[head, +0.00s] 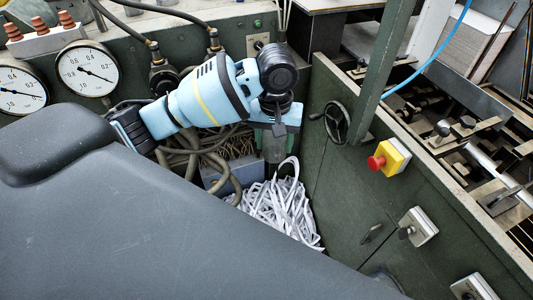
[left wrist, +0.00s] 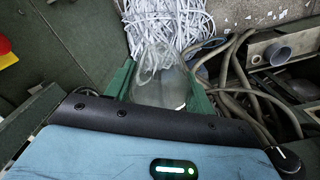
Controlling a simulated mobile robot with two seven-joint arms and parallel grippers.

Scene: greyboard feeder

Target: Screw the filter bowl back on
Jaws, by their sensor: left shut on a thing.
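The filter bowl (left wrist: 160,82), a clear, see-through cup, shows in the left wrist view between the two green fingers of my left gripper (left wrist: 161,92). The gripper is shut on it. In the head view my left gripper (head: 274,143) points down above the paper strips, with the clear bowl only faintly visible below the wrist. I cannot make out a filter head that the bowl fits in either view, and the bowl looks apart from any fitting. My right gripper is not in view.
A heap of white paper strips (head: 283,212) lies below the gripper, beside brown hoses (head: 190,160). A green cabinet wall with a handwheel (head: 337,122) and a red stop button (head: 377,162) stands close on the right. Pressure gauges (head: 88,70) are at the left.

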